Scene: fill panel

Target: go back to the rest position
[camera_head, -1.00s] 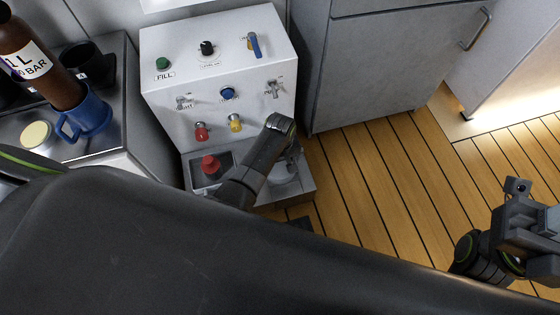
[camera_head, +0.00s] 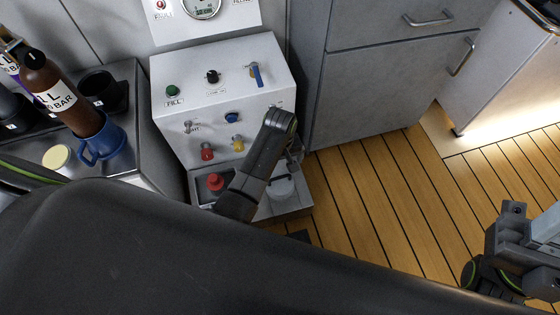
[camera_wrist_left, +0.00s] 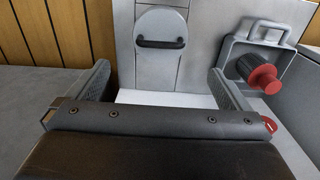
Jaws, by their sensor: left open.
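My left arm reaches up across the front of the white fill panel (camera_head: 225,60) in the head view. My left gripper (camera_head: 292,160) is at the panel's lower right, mostly hidden by the arm. In the left wrist view my left gripper (camera_wrist_left: 158,78) is open, its two fingers wide apart with nothing between them. A pale surface and a grey plate with a dark handle (camera_wrist_left: 160,43) lie beyond the fingers. A red knob (camera_wrist_left: 264,80) is to the right of the right finger.
The panel has a blue-handled valve (camera_head: 256,76) and red knobs. Grey cabinets (camera_head: 375,95) stand behind; the wooden floor (camera_head: 400,190) is clear.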

